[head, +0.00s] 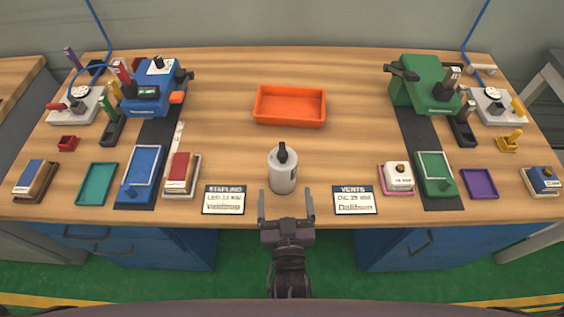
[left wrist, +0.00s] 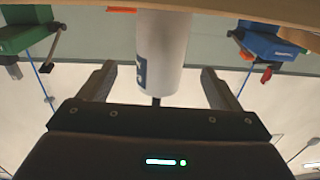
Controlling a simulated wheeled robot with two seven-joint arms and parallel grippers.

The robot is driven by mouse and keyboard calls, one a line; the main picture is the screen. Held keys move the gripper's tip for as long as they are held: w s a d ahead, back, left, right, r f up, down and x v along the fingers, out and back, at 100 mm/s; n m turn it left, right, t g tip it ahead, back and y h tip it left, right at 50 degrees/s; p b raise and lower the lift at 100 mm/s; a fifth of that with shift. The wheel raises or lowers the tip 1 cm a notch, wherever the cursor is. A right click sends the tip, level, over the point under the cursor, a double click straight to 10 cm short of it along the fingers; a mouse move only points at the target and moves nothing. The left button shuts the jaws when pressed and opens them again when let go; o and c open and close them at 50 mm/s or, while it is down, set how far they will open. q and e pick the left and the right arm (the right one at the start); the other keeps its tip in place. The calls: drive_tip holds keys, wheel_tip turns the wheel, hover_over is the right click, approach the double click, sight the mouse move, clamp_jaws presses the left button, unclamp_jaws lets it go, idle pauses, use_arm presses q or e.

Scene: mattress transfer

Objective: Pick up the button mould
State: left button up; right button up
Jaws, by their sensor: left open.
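No part is marked as the button mould, and I cannot tell for sure which one it is. A white cylinder with a black top (head: 283,174) stands upright at the middle front of the table. My left gripper (head: 286,200) is open and empty at the front edge, just before this cylinder, its two fingers pointing at it. In the left wrist view the cylinder (left wrist: 162,55) shows upside down, between the lines of the open fingers (left wrist: 160,85). Whether the fingertips reach beside it I cannot tell. My right gripper is not in view.
An orange tray (head: 289,105) lies empty behind the cylinder. Label cards (head: 224,200) and (head: 355,200) flank the gripper. A blue machine (head: 154,95) stands left, a green one (head: 422,92) right. Wood around the cylinder is clear.

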sight(284, 181)
use_arm(q)
drive_tip(key=shift+w+r+p, duration=0.3)
drive_tip(key=shift+w, duration=0.5)
drive_tip(key=w, duration=0.1)
drive_tip(key=w+p, duration=0.1)
drive_tip(key=w, duration=0.2)
drive_tip(key=shift+w+a+f, duration=0.15)
drive_tip(key=shift+w+a, duration=0.1)
drive_tip(key=c, duration=1.4)
drive_tip(key=shift+w, duration=0.1)
drive_tip(key=shift+c, duration=0.6)
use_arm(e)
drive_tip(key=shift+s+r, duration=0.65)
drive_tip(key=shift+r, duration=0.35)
use_arm(q)
wheel_tip(284, 181, up, 20)
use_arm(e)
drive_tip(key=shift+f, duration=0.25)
use_arm(q)
drive_tip(key=shift+f+b, duration=0.55)
drive_tip(key=shift+f, duration=0.1)
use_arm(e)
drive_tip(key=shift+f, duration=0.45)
